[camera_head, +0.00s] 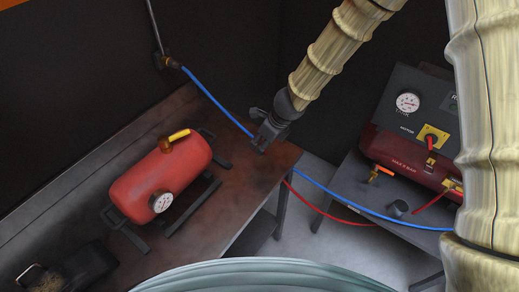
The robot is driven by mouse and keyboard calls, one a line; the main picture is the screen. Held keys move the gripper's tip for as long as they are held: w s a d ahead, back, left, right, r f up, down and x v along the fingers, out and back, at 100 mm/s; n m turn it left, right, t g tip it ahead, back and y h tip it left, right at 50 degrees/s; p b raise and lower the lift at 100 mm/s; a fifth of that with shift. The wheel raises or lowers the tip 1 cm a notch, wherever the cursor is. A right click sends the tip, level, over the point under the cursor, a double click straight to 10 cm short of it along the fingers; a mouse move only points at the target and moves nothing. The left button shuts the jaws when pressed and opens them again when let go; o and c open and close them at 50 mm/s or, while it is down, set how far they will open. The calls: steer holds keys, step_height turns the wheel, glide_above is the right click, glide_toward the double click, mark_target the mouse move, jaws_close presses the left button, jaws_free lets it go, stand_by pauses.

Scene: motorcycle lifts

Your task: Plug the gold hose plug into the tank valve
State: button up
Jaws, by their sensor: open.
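A red tank (160,178) lies on the brown bench, with a round white gauge on its front. A gold valve (164,146) with a yellow lever (180,135) sits on top of it. A gold fitting (164,62) is at the upper end of the blue hose (210,97), by the lower end of a grey pipe on the dark wall. I cannot tell whether this is the hose plug. My gripper (263,146) is open over the bench's right part, right of the tank. The hose passes behind it, and contact is unclear. Whatever is between its fingers is too small to tell.
The brown bench (235,200) has clear room right of the tank. A dark box (88,268) stands at its left front. The blue hose continues right to a grey table (350,192) with a red unit (405,160) and gauge panel. A red hose (330,213) hangs between.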

steer(key=shift+b+x, duration=0.3)
steer(key=shift+x, duration=1.75)
steer(key=shift+d, duration=0.15)
steer(key=c, duration=1.1)
